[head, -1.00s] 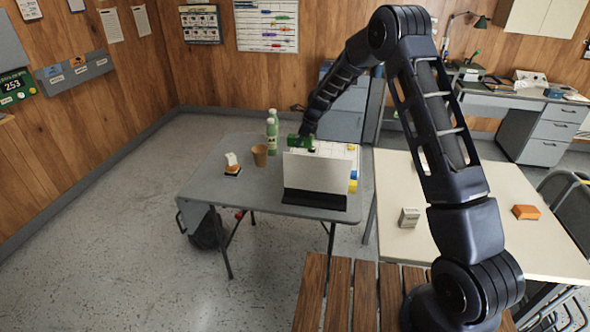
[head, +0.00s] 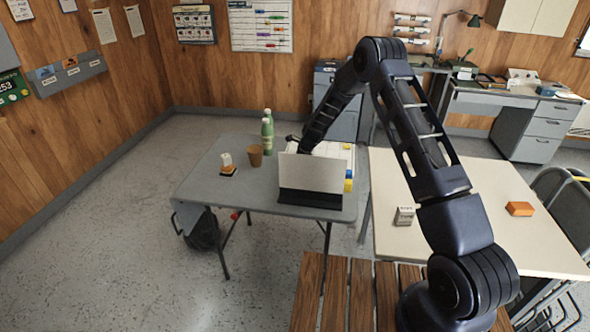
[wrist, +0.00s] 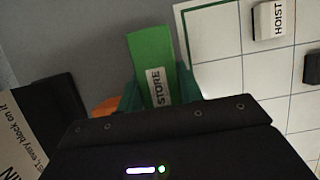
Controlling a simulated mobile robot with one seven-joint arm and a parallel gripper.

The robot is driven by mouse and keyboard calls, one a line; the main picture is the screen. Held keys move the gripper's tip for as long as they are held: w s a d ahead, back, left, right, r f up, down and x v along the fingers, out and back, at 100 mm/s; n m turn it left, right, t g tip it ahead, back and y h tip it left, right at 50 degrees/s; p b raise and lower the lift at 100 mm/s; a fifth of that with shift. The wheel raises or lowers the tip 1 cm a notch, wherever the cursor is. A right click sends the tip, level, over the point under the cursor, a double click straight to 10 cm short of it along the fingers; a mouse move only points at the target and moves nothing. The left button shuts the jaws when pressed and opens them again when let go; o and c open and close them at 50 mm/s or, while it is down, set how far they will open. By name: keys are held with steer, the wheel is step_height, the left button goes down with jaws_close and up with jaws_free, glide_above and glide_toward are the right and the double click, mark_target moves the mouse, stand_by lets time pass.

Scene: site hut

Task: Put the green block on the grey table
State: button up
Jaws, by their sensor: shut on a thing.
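The green block (wrist: 152,52), with a white STORE label, is held between the teal fingers of my gripper (wrist: 158,92) in the wrist view. The grey table (head: 205,190) is a folding table left of centre in the head view. Its grey top (wrist: 60,40) shows beneath the block in the wrist view. In the head view my gripper and the block are hidden behind an upright pale panel (head: 312,172) on the table. I cannot tell whether the block touches the tabletop.
A white gridded board (wrist: 225,65) lies right of the block, bearing a white HOIST block (wrist: 268,20). On the grey table also stand green bottles (head: 267,135), a brown cup (head: 255,156) and a small orange-and-white item (head: 228,168). A cream table (head: 390,185) adjoins at right.

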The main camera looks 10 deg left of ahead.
steer(key=shift+f, duration=0.5)
steer(key=o, duration=1.1)
steer(key=shift+f, duration=0.1)
steer(key=shift+c, duration=0.2)
steer(key=v, duration=1.2)
steer(key=shift+r, duration=0.25)
